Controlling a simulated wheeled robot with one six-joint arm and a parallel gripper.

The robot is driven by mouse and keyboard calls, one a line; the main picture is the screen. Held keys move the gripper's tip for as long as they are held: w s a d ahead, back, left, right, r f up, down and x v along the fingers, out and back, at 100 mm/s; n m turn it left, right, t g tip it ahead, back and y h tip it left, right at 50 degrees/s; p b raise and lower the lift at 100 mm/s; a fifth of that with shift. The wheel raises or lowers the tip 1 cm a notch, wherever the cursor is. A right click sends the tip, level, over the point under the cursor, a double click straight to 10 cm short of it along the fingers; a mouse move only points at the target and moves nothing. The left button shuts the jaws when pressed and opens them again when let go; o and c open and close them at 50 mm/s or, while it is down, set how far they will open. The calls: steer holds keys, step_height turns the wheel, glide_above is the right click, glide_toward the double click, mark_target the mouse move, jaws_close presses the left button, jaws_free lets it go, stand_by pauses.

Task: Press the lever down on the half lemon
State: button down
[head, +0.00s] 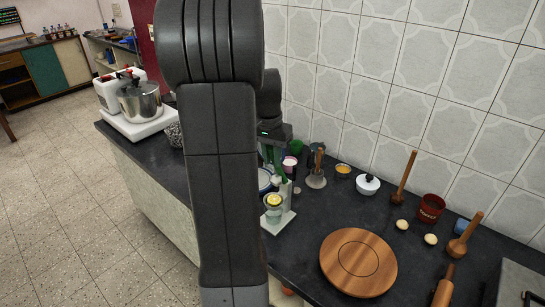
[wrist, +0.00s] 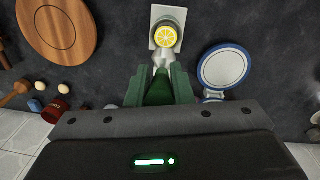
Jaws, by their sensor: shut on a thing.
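The half lemon (head: 273,199) sits cut side up in the juicer on the counter, its yellow face uncovered; it also shows at the top of the wrist view (wrist: 166,36). The juicer has a white base (head: 281,221). Its lever (wrist: 159,88) has a dark green grip and appears raised behind the lemon in the head view. My gripper (wrist: 160,84) has its green fingers shut around the lever's grip. In the head view my arm hides much of the gripper and part of the juicer.
A blue-rimmed white plate (wrist: 224,66) lies close beside the juicer. A round wooden board (head: 358,262) lies at the front right. Wooden tools, a red cup (head: 431,208) and a white lidded pot (head: 367,184) stand near the tiled wall.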

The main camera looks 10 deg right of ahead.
steer(key=s+a+f+t+h+b, duration=0.5)
steer(key=f+b, duration=0.5)
steer(key=b, duration=1.8)
steer(key=shift+s+a+t+h, duration=0.15)
steer(key=shift+a+t+h, duration=0.15)
steer(key=shift+a+h, duration=0.75)
steer(key=shift+d+h+b, duration=0.15)
steer(key=shift+h+b, duration=0.1)
steer(key=shift+b, duration=0.2)
steer(key=c, duration=1.3)
jaws_free()
steer(key=p+v, duration=0.2)
steer(key=v, duration=1.2)
steer(key=shift+s+f, duration=0.1)
steer(key=shift+f, duration=0.05)
